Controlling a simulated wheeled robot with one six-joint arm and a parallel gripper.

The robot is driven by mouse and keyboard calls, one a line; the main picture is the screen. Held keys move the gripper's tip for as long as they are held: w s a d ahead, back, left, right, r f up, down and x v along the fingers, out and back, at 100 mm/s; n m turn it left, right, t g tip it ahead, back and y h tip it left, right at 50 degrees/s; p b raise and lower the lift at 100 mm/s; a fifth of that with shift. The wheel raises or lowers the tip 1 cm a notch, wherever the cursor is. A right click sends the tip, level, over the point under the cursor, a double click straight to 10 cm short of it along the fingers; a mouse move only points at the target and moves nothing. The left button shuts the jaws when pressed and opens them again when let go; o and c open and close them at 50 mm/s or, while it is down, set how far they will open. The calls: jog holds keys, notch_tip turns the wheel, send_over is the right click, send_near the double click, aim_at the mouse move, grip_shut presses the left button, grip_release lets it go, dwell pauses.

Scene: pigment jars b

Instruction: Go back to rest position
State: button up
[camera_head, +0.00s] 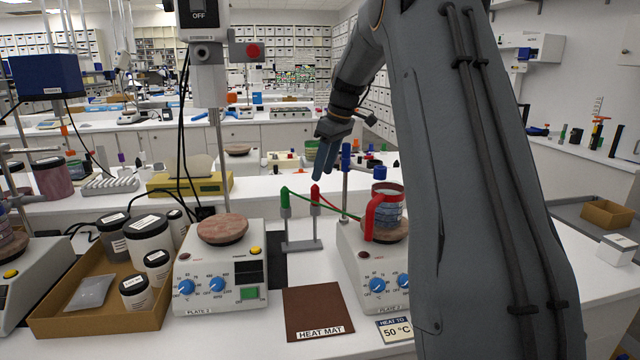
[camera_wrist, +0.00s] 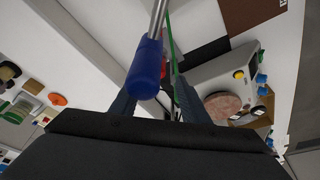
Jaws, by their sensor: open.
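My gripper (camera_head: 325,160) is open and empty, raised above the bench behind the right hot plate, its fingers pointing down. In the wrist view its two fingers (camera_wrist: 158,92) stand apart, with a blue-capped metal rod (camera_wrist: 147,65) crossing in front of the left one. That rod also shows in the head view (camera_head: 346,157), just right of the fingers; whether they touch it I cannot tell. A glass beaker with a red holder (camera_head: 387,205) stands on the right hot plate (camera_head: 358,262), away from the gripper. My arm covers this plate's right side.
The left hot plate (camera_head: 215,275) has a bare round top. A brown heat mat (camera_head: 318,315) lies between the plates, behind it a stand with green and red leads (camera_head: 300,222). A cardboard tray (camera_head: 150,322) of jars is left. A "50 °C" card (camera_head: 395,329) lies in front.

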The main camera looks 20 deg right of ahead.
jog(key=shift+v, duration=1.05)
